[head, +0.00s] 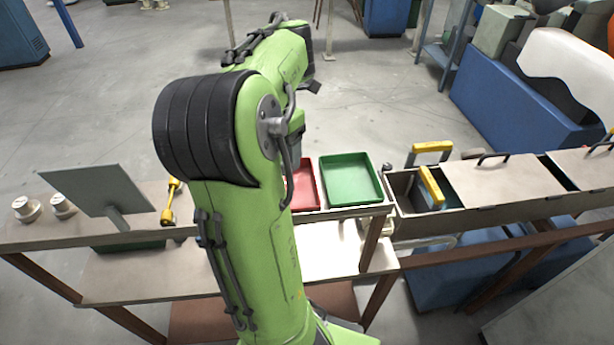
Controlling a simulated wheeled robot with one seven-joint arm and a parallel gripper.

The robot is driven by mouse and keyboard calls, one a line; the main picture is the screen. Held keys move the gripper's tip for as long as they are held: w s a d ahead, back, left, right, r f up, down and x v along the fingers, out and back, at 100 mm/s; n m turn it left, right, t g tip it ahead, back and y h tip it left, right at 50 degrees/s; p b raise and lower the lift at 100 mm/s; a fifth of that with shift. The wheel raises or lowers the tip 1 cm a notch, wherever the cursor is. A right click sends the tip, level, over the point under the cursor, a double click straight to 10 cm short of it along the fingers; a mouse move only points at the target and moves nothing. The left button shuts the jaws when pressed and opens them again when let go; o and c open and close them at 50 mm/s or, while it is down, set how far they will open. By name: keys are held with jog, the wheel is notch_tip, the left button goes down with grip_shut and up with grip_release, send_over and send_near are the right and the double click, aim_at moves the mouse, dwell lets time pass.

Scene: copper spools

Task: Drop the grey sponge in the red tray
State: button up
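The red tray (304,187) lies on the table just right of my arm, left of the green tray. My arm covers its left part, and the visible strip of its floor looks empty. My arm bends over the table, and a grey part at its end, seemingly of my gripper (296,151), shows just behind the arm above the red tray's far end. The fingers are hidden, so I cannot see whether they are open or hold anything. I cannot make out the grey sponge anywhere.
The green tray (351,180) is empty. A grey bin with yellow-handled things (432,187) stands right of it, beside a lidded box (505,181). On the left are a tilted grey panel (98,190), a yellow tool (171,200) and pale spools (27,209).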

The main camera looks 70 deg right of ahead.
send_over(289, 187)
jog(key=w+a, duration=0.1)
jog(key=a, duration=0.1)
notch_tip(289, 187, down, 5)
jog(key=shift+d+r, duration=0.1)
jog(key=shift+f+b, duration=0.3)
jog(key=shift+f, duration=0.15)
jog(key=o, duration=1.1)
